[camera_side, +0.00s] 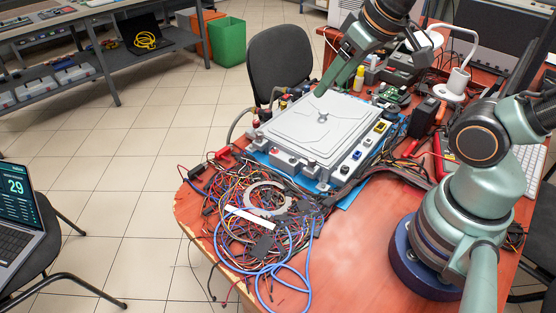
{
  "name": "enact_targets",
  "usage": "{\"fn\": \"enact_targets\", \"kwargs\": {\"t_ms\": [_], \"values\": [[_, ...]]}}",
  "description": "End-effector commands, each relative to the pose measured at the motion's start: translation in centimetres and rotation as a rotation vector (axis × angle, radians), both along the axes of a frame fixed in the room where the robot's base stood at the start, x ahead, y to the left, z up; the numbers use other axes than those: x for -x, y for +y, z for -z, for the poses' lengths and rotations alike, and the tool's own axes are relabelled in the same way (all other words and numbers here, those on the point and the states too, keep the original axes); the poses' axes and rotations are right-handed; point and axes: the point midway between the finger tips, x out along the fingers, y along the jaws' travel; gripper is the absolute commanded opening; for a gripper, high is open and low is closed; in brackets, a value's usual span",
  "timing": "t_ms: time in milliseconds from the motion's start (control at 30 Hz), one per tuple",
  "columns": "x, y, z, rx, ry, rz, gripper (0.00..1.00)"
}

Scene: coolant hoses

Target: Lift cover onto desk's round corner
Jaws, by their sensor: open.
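The cover (318,128) is a flat light-grey panel with raised ribs and a small round knob near its middle. It lies on a grey box-like unit on a blue mat (351,195). My gripper (322,92) is above the far edge of the cover, pointing down towards it. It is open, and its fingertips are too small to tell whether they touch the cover. The desk's round corner (190,205) is the front left of the reddish-brown desk, partly under a tangle of wires.
A heap of coloured wires (250,215) with a pale ring (267,198) covers the desk's front left. Dark cables run along the unit's right side. A black chair (280,62) stands behind. A white keyboard (530,165) lies at right. Bare desk shows at front centre.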

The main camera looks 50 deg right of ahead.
Motion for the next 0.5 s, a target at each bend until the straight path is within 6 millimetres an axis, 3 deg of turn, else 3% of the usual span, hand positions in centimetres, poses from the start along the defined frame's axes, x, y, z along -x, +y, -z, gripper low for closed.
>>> {"fn": "enact_targets", "kwargs": {"t_ms": [300,500], "values": [[-0.3,-0.2,-0.1,-0.005,0.009,0.018,0.69],[-2.5,-2.2,-0.5,-0.051,0.094,0.171,0.69]]}}
